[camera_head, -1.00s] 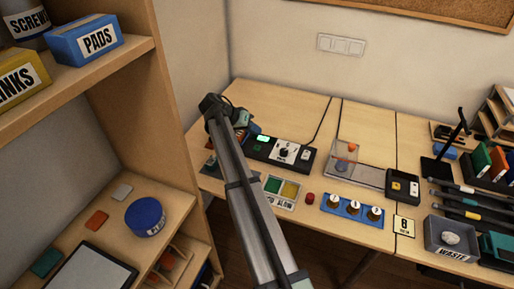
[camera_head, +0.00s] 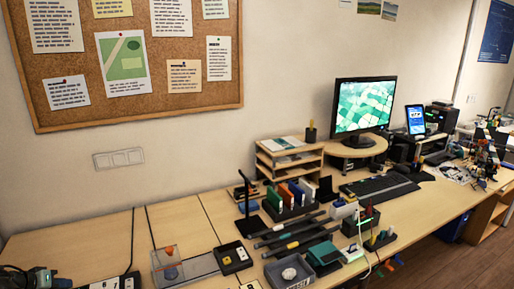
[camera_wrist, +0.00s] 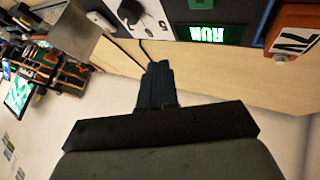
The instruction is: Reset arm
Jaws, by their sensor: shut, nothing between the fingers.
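My gripper (camera_wrist: 158,68) shows in the wrist view with its dark fingers together and nothing between them. It points at a dark control box with a white dial face (camera_wrist: 140,18) and a lit green RUN display (camera_wrist: 212,33); I see no contact with it. In the head view, only part of my arm's end (camera_head: 30,279) shows at the bottom left corner, and the fingers cannot be made out there.

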